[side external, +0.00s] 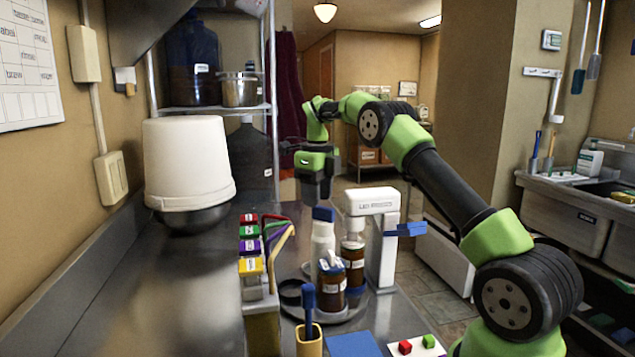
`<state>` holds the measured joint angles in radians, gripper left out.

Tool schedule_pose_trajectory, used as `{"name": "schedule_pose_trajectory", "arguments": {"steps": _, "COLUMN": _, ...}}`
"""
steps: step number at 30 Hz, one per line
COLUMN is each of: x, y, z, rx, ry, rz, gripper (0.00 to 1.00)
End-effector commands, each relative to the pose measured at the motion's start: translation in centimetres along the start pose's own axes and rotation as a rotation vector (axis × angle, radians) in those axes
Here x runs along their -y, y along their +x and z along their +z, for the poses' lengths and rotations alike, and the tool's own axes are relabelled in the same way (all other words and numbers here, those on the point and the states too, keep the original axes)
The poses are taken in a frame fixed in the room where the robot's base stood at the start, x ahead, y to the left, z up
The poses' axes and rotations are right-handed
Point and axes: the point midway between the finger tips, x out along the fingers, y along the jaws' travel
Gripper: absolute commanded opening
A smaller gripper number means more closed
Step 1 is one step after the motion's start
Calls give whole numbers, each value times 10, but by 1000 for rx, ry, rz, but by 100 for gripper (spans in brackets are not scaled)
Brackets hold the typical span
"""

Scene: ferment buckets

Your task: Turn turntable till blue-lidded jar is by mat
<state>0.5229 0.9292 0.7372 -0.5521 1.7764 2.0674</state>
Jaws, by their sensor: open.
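A round grey turntable (341,317) stands on the steel counter and carries several jars. A white jar with a blue lid (323,236) stands on its far left side, away from the mat. Brown jars with white labels stand on it too, one at the front (331,286) and one behind to the right (354,262). A flat blue mat (353,346) lies at the near edge of the view, in front of the turntable. My gripper (315,199) points down, open and empty, above and behind the jars, apart from them as far as this view shows.
A white stand-like device (372,203) rises close at the turntable's right. A rack of coloured blocks (251,248) stands left. A yellow cup with a blue-handled tool (309,340) stands in front. A white board with red and green cubes (417,350) lies front right.

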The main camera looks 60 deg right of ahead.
Motion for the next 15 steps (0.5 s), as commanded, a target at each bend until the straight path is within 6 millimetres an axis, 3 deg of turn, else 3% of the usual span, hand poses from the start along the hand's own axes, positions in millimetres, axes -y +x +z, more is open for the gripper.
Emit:
{"name": "schedule_pose_trajectory", "arguments": {"steps": 3, "x": 0, "y": -20, "z": 1, "rx": 5, "ry": 2, "rz": -1, "gripper": 42}}
{"name": "schedule_pose_trajectory", "arguments": {"steps": 15, "x": 0, "y": -41, "z": 0, "rx": -1, "ry": 0, "rz": -1, "gripper": 42}}
